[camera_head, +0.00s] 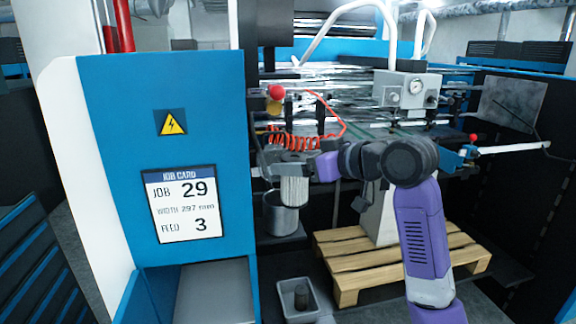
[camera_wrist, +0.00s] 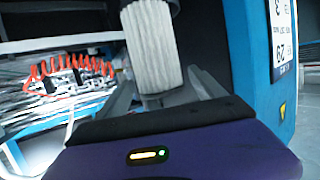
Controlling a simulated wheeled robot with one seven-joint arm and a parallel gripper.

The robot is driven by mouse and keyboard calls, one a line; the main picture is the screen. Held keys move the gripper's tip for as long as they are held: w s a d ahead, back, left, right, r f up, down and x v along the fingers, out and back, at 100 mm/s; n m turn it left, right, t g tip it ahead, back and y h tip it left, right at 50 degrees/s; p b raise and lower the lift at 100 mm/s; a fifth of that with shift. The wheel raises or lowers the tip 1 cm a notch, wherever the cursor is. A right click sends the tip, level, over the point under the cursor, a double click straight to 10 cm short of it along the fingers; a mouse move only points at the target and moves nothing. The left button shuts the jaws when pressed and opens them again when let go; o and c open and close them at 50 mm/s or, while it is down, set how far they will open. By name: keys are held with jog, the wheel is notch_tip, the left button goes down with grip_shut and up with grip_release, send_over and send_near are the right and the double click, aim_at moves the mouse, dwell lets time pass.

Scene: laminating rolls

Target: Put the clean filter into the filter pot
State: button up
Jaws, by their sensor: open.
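The clean filter, a white pleated cylinder (camera_head: 295,190), stands upright just below my gripper (camera_head: 297,162), at the mouth of the grey filter pot (camera_head: 280,220). In the head view it overlaps the pot's upper right rim. In the wrist view, which is upside down, the filter (camera_wrist: 150,42) lies between and beyond my two open fingers (camera_wrist: 160,84), with a gap visible at the right finger. A dark round edge shows at its far end; I cannot tell whether this is the pot or an end cap. How deep the filter sits is hidden.
A blue panel (camera_head: 222,130) with a job card stands close on the left. A red coiled hose (camera_head: 293,141) hangs behind my gripper. A grey tray (camera_head: 312,312) with a dark cylinder (camera_head: 301,297) lies below. A wooden pallet (camera_head: 350,280) is at lower right.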

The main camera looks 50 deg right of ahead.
jog(key=b+v, duration=0.1)
jog(key=v, duration=0.7)
jog(key=shift+s, duration=0.3)
jog(key=shift+r, duration=0.1)
